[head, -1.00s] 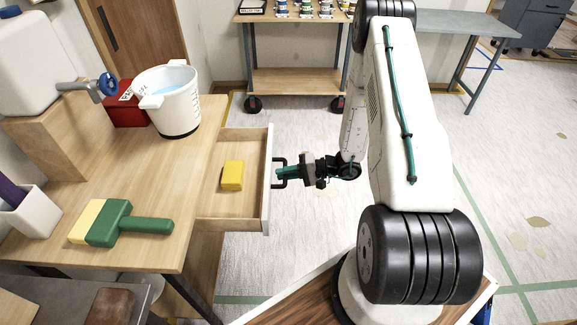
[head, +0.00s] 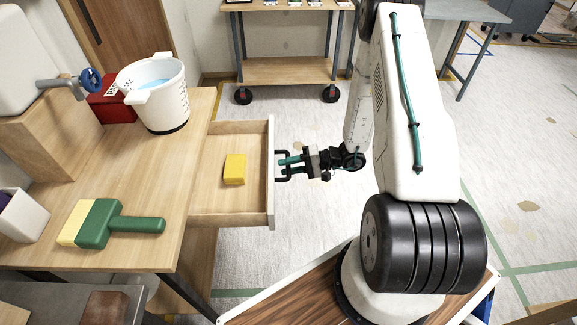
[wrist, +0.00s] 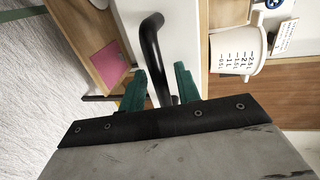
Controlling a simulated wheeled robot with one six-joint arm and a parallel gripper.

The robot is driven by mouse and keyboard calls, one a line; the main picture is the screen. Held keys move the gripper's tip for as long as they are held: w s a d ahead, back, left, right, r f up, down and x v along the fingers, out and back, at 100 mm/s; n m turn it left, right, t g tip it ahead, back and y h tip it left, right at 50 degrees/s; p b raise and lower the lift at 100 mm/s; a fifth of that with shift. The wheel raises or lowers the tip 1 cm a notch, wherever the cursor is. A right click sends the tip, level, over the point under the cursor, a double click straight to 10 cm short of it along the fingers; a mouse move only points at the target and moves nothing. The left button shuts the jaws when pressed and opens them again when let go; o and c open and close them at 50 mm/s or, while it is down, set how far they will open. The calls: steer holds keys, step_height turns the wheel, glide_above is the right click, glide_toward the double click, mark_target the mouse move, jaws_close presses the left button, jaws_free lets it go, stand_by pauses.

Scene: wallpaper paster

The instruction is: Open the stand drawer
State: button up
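The stand drawer (head: 231,212) is pulled well out from the wooden stand (head: 150,185). A yellow sponge (head: 235,169) lies inside it. The drawer's dark bar handle (head: 277,180) is on its pale front panel (head: 270,150). My gripper (head: 284,166) is at the handle, its green fingers spread apart. In the wrist view the fingers (wrist: 160,75) stand on either side of the black handle (wrist: 152,40), with visible gaps. The gripper is open and holds nothing.
On the stand are a white bucket (head: 160,100), a green-handled brush (head: 100,223), a red box (head: 113,105) and a white container (head: 20,218). A wheeled cart (head: 285,70) stands behind.

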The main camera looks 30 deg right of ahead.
steer(key=v, duration=0.7)
steer(key=shift+s+d, duration=0.2)
steer(key=shift+d, duration=0.15)
